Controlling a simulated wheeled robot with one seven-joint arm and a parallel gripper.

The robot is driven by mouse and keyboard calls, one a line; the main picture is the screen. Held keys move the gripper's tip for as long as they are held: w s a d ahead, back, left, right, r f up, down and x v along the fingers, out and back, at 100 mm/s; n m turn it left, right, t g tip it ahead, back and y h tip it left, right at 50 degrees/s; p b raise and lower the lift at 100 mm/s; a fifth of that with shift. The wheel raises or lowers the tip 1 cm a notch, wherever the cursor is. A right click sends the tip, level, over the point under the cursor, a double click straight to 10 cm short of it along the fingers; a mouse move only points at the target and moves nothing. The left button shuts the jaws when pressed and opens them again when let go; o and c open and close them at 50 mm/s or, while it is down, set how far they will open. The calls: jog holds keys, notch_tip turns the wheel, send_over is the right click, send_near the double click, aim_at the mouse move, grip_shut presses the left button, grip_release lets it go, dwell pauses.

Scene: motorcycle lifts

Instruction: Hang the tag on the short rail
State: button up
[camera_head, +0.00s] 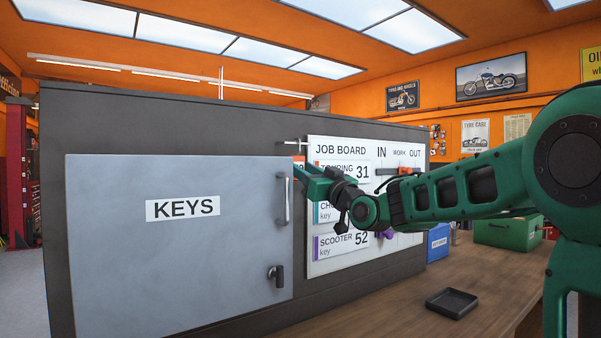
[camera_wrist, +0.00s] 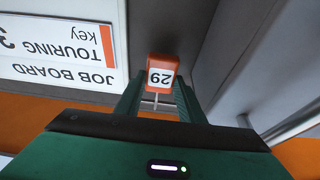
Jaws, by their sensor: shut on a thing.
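An orange tag (camera_wrist: 162,63) with a white number plate sits between the fingertips of my gripper (camera_wrist: 161,88) in the wrist view. Its number appears upside down, and I cannot read it surely. In the head view, my gripper (camera_head: 304,174) is at the left edge of the job board, beside the cabinet door handle, and only a sliver of the tag shows. A short, thin metal rail (camera_head: 292,142) sticks out at the board's upper left, above the gripper. A thin pale bar (camera_wrist: 155,103) also shows between the fingers; I cannot tell whether it is this rail.
The job board (camera_head: 343,148) has lettered rows and hanging coloured tags, partly hidden by my arm. The grey KEYS door (camera_head: 180,250) is shut, with a projecting handle (camera_head: 284,200). A black tray (camera_head: 452,302) lies on the wooden bench (camera_head: 400,318). A blue box (camera_head: 438,242) stands behind.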

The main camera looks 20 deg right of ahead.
jog(key=o, duration=1.1)
jog(key=v, duration=1.1)
jog(key=s+d+f+m+g+h, duration=0.1)
jog(key=s+d+f+g+h, duration=0.15)
jog(key=f, duration=0.55)
jog(key=s+d+f+m+g+h, duration=0.1)
jog(key=s+d+f+g, duration=0.25)
jog(key=f, duration=0.45)
jog(key=s+d+f+m+g+h, duration=0.1)
jog(key=s+d+f+g+h, duration=0.15)
jog(key=f, duration=0.55)
jog(key=s+d+f+m+g, duration=0.1)
jog(key=s+f+g, duration=0.3)
jog(key=s, duration=0.5)
jog(key=s+d+f+m+g, duration=0.2)
jog(key=s+f, duration=0.4)
jog(key=s, duration=0.4)
jog(key=s+d+f+m+g, duration=0.1)
jog(key=s+f+m+g, duration=0.3)
jog(key=s, duration=0.6)
jog(key=shift+s+d+f+g+h, duration=0.15)
jog(key=shift+f+g, duration=0.1)
jog(key=shift+g, duration=0.4)
jog(key=shift+s+d+f+g+h, duration=0.15)
jog(key=shift+f+g, duration=0.1)
jog(key=shift+g, duration=0.35)
